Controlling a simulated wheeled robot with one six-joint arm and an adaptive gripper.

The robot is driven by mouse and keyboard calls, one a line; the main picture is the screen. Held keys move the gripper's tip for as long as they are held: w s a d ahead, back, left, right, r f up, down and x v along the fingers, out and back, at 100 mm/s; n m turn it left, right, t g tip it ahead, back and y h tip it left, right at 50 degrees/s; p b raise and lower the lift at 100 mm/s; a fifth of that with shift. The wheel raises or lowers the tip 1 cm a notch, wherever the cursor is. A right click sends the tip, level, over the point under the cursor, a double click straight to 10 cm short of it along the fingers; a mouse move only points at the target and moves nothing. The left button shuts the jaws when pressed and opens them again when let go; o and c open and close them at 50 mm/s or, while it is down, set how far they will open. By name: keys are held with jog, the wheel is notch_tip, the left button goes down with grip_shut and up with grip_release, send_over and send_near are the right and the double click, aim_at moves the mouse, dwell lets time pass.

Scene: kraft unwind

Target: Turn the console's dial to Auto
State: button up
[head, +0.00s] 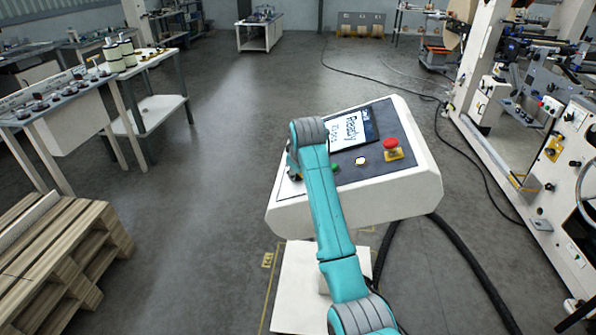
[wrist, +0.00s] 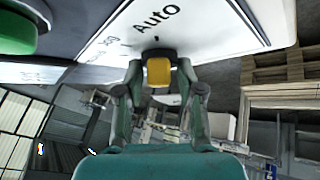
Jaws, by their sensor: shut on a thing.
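The console (head: 405,180) stands ahead of me with a sloped dark panel. In the wrist view, its white label plate (wrist: 205,25) carries the word "Auto" and a second word that I cannot read clearly. The dial (wrist: 159,70), dark with a yellow-orange face, sits below these words, between my fingertips. My gripper (wrist: 158,78) is shut on the dial. I cannot tell which label the dial points to. In the head view, my arm hides the dial and most of the gripper at the panel's left end.
Wooden pallets (head: 70,255) lie at left, machinery (head: 540,130) at right. A black cable (head: 470,262) runs along the floor.

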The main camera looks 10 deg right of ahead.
jog(key=o, duration=0.8)
jog(key=v, duration=1.2)
jog(key=shift+s+f, duration=0.1)
